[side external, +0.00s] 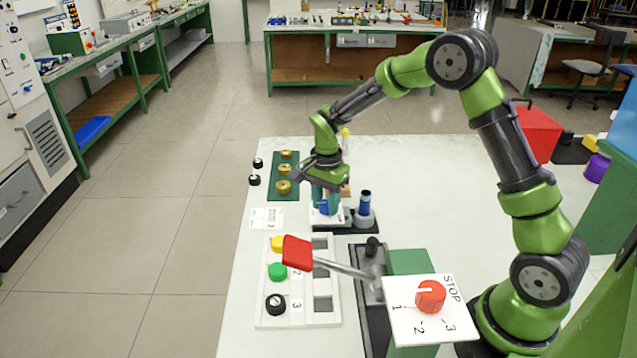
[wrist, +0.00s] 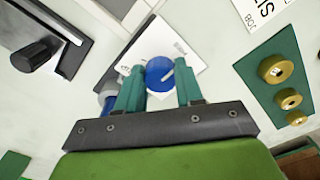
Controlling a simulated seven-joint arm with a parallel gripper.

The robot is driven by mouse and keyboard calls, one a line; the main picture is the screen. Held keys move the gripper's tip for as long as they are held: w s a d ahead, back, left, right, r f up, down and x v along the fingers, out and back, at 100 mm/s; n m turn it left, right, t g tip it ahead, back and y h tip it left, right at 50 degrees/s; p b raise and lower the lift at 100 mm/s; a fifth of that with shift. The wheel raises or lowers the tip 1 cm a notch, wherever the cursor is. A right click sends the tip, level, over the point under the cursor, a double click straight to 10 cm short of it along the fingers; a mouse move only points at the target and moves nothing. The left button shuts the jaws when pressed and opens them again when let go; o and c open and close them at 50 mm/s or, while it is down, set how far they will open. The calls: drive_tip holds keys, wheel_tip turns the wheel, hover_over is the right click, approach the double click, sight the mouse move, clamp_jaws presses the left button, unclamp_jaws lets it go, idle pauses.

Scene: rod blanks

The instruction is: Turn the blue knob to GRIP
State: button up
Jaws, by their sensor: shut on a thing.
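The plate's lettering is too small to read. My gripper (wrist: 159,82) has its two teal fingers on opposite sides of the knob, shut on it. In the side view my gripper (side external: 325,195) is low over the white plate (side external: 322,217), and its fingers hide most of the knob.
A blue rod in a grey holder (side external: 365,214) stands close right of my gripper. A green board (side external: 285,155) with brass pieces lies left. In front are a white board (side external: 263,310) with coloured knobs, a red-handled lever (side external: 297,252) and a red dial (side external: 431,296).

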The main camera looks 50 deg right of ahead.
drive_tip(key=shift+n, duration=0.4)
drive_tip(key=n, duration=0.4)
drive_tip(key=shift+s+n, duration=0.1)
drive_tip(key=shift+n, duration=0.3)
drive_tip(key=n, duration=0.5)
drive_tip(key=shift+d, duration=0.1)
drive_tip(key=n, duration=0.5)
drive_tip(key=shift+d+n, duration=0.1)
drive_tip(key=shift+n, duration=0.3)
drive_tip(key=n, duration=0.4)
drive_tip(key=shift+n, duration=0.4)
drive_tip(key=o, duration=1)
drive_tip(key=shift+o, duration=0.2)
drive_tip(key=shift+r, duration=0.1)
